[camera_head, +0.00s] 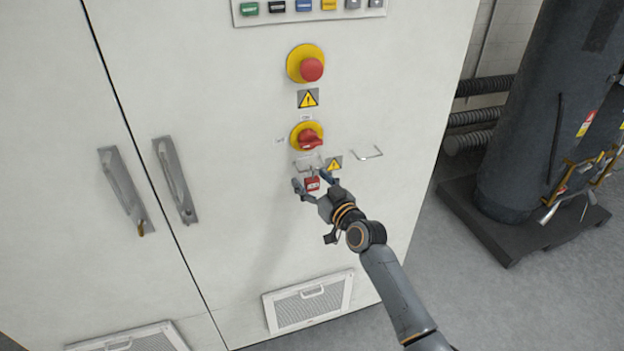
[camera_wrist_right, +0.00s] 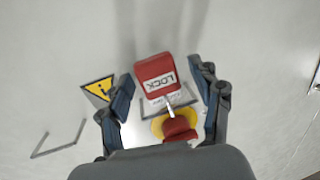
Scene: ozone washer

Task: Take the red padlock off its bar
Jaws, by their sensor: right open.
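The red padlock (camera_head: 312,184) hangs on the small metal bar (camera_head: 304,163) below the red rotary switch on the cabinet front. In the wrist view the padlock (camera_wrist_right: 156,78) shows its white LOCK label upside down, with its shackle at the bar (camera_wrist_right: 181,100). My right gripper (camera_head: 311,182) is open, with one finger on each side of the padlock. In the wrist view a gap shows between the padlock and each finger of the right gripper (camera_wrist_right: 166,80). My left gripper is not in view.
The red rotary switch (camera_head: 309,138) on its yellow plate is just above the bar. A second, empty bar (camera_head: 367,154) sticks out to the right. A red emergency button (camera_head: 312,69) is higher up. Door handles (camera_head: 176,180) stand to the left. A dark tank (camera_head: 530,110) stands right of the cabinet.

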